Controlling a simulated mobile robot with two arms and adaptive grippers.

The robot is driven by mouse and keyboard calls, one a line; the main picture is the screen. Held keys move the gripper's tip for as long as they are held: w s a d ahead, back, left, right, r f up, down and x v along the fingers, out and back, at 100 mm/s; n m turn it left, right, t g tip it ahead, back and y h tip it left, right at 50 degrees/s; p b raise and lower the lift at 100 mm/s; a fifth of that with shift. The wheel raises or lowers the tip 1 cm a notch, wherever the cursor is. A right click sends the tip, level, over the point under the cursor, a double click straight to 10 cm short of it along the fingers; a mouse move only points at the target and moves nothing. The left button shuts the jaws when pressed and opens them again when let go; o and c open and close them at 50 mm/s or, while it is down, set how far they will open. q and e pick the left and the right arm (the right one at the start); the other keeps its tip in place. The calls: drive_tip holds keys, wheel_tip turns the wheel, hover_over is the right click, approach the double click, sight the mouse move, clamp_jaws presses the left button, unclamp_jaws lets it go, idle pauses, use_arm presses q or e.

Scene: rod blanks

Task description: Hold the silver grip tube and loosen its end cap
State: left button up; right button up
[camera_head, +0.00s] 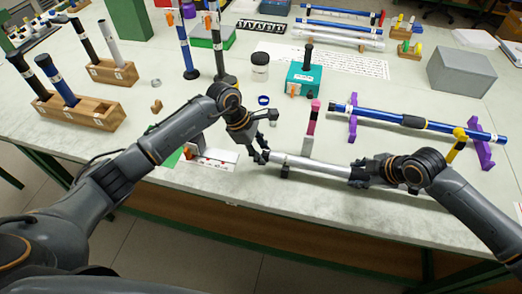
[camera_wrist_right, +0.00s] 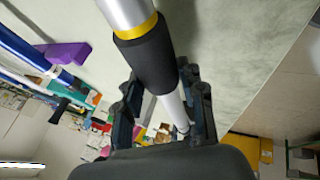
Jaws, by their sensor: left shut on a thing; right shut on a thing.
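The silver grip tube (camera_head: 315,166) lies roughly level above the front edge of the table, spanning between my two grippers. My left gripper (camera_head: 263,156) is shut at its left end. My right gripper (camera_head: 358,173) is shut around the tube near its right end. In the right wrist view the tube shows a silver part (camera_wrist_right: 127,14), a yellow band and a black sleeve (camera_wrist_right: 146,62), with a thinner silver length running between the fingers of my right gripper (camera_wrist_right: 165,97). I cannot make out the end cap; the left gripper covers that end.
Behind the tube, a blue rod (camera_head: 385,116) rests on purple stands (camera_head: 352,118). A pink-topped post (camera_head: 312,122), a teal box (camera_head: 303,80) and a jar (camera_head: 260,68) stand nearby. Wooden racks (camera_head: 85,112) hold rods at left. A grey box (camera_head: 462,72) sits back right.

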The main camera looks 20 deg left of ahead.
use_arm(q)
drive_tip(key=shift+w+n+g, duration=0.15)
drive_tip(key=shift+n+g, duration=0.05)
drive_tip(key=shift+g, duration=0.55)
drive_tip(key=shift+w+n+g, duration=0.15)
drive_tip(key=shift+n+g, duration=0.05)
drive_tip(key=shift+g, duration=0.55)
drive_tip(key=shift+w+f+g, duration=0.1)
drive_tip(key=shift+g, duration=1.1)
drive_tip(key=shift+n, duration=0.3)
drive_tip(key=o, duration=1.2)
drive_tip(key=shift+c, duration=0.2)
drive_tip(key=v, duration=1.2)
drive_tip(key=shift+w, duration=0.2)
